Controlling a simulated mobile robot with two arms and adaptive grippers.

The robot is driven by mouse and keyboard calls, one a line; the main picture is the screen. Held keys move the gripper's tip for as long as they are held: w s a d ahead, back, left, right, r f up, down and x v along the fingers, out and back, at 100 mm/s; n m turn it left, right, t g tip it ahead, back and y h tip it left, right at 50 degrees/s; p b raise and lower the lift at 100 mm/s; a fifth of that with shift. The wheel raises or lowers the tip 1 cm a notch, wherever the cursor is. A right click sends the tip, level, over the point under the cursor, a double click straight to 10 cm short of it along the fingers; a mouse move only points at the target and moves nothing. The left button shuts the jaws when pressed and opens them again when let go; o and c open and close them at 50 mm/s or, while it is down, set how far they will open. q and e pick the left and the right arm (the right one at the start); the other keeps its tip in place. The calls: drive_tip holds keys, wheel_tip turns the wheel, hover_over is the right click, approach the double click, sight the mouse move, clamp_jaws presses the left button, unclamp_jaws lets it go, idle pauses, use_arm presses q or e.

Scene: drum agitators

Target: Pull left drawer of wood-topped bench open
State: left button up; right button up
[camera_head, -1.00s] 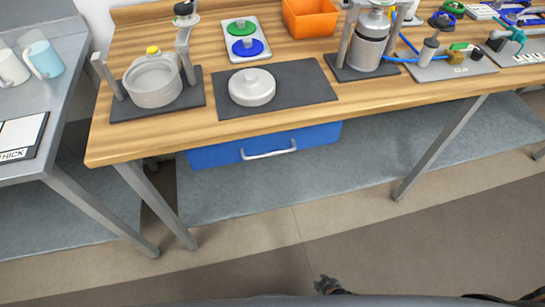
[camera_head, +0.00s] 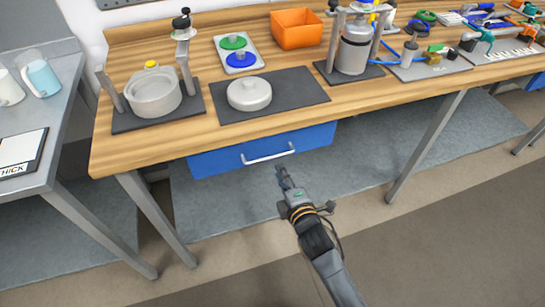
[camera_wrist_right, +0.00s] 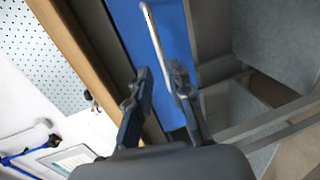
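The left drawer (camera_head: 230,160) is blue and hangs under the left part of the wood-topped bench (camera_head: 130,146). It looks closed. Its silver bar handle (camera_head: 268,154) runs across its front. I see no contact. My left gripper is not in view.
A grey table (camera_head: 62,130) stands at the left. A bench leg (camera_head: 150,222) is left of the drawer and another (camera_head: 425,145) is to its right. A grey lower shelf (camera_head: 350,155) lies beneath. The floor in front is clear. A second blue drawer (camera_head: 537,82) shows at far right.

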sight(272, 157)
drive_tip(key=x, duration=0.8)
drive_tip(key=shift+w+a+b, duration=0.15)
drive_tip(key=shift+w+b, duration=0.2)
drive_tip(key=shift+f, duration=0.1)
clamp_jaws()
